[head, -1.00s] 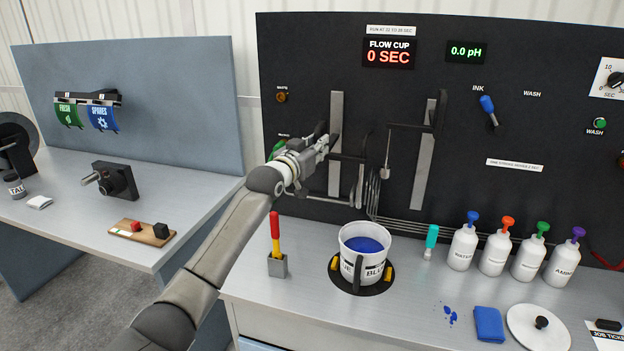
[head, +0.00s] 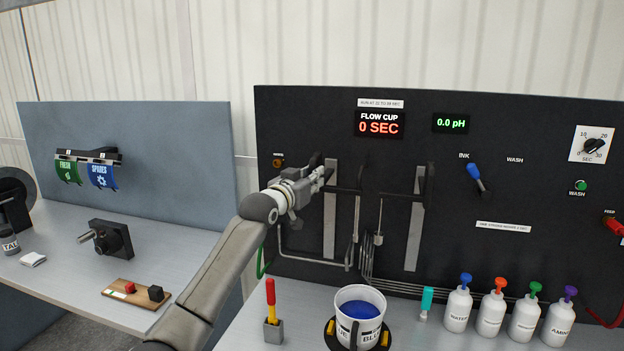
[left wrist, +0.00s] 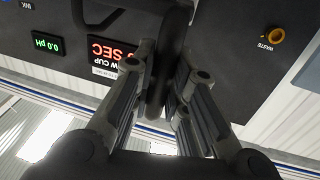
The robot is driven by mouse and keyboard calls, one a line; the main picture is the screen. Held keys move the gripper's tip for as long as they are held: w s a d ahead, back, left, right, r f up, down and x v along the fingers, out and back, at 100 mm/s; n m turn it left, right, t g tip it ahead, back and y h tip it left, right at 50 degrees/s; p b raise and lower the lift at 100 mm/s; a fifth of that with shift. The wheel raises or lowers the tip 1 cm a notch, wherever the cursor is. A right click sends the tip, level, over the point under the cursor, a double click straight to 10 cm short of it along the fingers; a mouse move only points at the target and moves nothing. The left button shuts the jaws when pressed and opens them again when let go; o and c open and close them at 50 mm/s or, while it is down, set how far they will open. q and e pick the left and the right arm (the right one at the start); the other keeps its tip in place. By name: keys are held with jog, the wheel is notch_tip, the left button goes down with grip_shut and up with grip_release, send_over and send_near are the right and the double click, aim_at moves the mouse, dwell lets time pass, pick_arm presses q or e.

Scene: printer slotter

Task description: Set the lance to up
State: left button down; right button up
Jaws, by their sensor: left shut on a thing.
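My left gripper (head: 322,174) is shut on the dark handle (head: 316,160) of the lance, beside the left pale vertical track (head: 330,222) on the black panel. A dark horizontal arm (head: 345,190) runs right from there, in the upper part of the track, and a thin tube (head: 355,232) hangs from its end. In the left wrist view, the dark handle (left wrist: 158,85) stands between the two fingers. The gripper hides part of the handle and its mount. My right gripper is not in view.
A second handle (head: 429,187) and arm sit on the right track (head: 413,235). Below stands a bucket of blue ink (head: 360,305) on the bench. Several bottles (head: 491,312) and a red-yellow tool (head: 270,300) stand beside it. The blue ink switch (head: 474,172) is further right.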

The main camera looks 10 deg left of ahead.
pick_arm(q)
jog(key=c, duration=1.5)
grip_release()
jog(key=shift+r, duration=0.45)
jog(key=shift+o, duration=0.4)
jog(key=shift+f, duration=0.15)
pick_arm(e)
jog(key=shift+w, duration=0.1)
pick_arm(q)
jog(key=v, duration=1.2)
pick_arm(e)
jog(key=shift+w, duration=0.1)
